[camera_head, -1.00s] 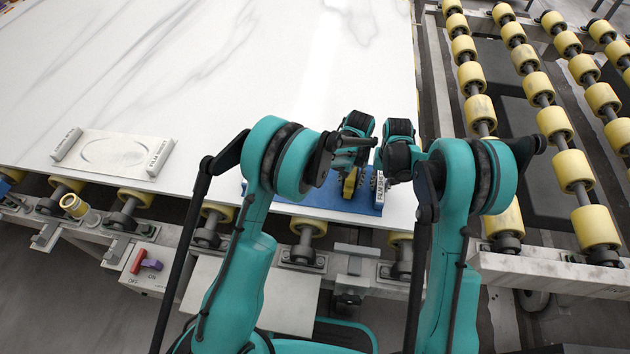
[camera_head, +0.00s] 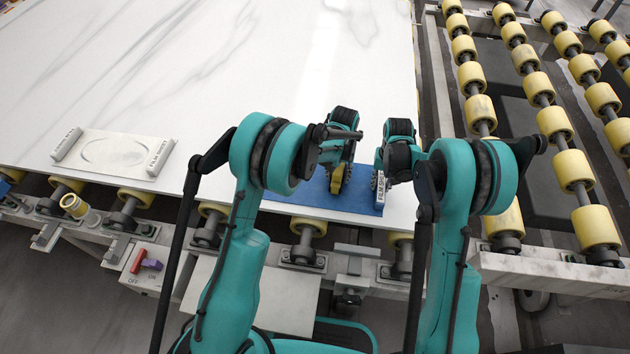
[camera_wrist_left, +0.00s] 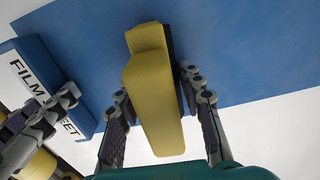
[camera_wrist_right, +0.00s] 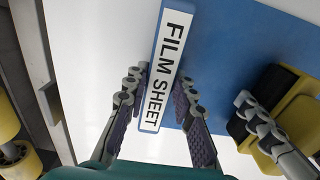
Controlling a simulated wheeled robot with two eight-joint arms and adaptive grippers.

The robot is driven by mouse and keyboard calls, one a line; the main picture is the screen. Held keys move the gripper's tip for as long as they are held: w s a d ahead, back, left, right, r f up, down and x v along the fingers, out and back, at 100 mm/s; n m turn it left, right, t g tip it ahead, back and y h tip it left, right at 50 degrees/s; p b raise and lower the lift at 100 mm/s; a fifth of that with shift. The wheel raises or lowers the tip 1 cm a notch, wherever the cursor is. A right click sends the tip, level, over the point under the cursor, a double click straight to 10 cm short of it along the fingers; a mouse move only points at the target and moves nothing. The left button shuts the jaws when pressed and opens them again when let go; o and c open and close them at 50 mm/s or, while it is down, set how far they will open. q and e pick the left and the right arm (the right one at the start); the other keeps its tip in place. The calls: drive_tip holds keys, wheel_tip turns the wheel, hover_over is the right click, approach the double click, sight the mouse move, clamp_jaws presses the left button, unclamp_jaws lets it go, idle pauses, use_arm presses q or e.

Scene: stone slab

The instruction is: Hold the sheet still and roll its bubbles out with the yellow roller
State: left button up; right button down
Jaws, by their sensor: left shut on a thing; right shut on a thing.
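The blue film sheet (camera_head: 362,198) lies flat near the front edge of the white slab. Its right end has a bar (camera_wrist_right: 163,75) lettered FILM SHEET, which also shows in the left wrist view (camera_wrist_left: 45,85). My right gripper (camera_head: 379,180) is shut on this bar, with a finger on each side of it. My left gripper (camera_head: 338,177) is shut on the yellow roller (camera_wrist_left: 155,100), over the sheet and left of the bar. The roller's dark roller part shows in the right wrist view. My left arm hides the sheet's left part, and I cannot make out any bubbles.
A white plate (camera_head: 117,152) with an oval mark and lettered end bars lies on the slab (camera_head: 230,70) at left. Yellow conveyor rollers (camera_head: 555,125) stand to the right. A red and purple switch (camera_head: 146,262) sits below the front edge. The slab behind the grippers is clear.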

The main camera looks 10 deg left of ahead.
use_arm(q)
drive_tip(key=shift+w+d, duration=0.1)
drive_tip(key=shift+w, duration=0.2)
drive_tip(key=shift+d+f, duration=0.1)
drive_tip(key=shift+d, duration=1.15)
use_arm(e)
drive_tip(key=shift+a, duration=0.2)
use_arm(q)
drive_tip(key=shift+d, duration=0.8)
wheel_tip(320, 180, up, 9)
drive_tip(key=o, duration=0.7)
drive_tip(key=shift+s, duration=0.1)
drive_tip(key=c, duration=0.7)
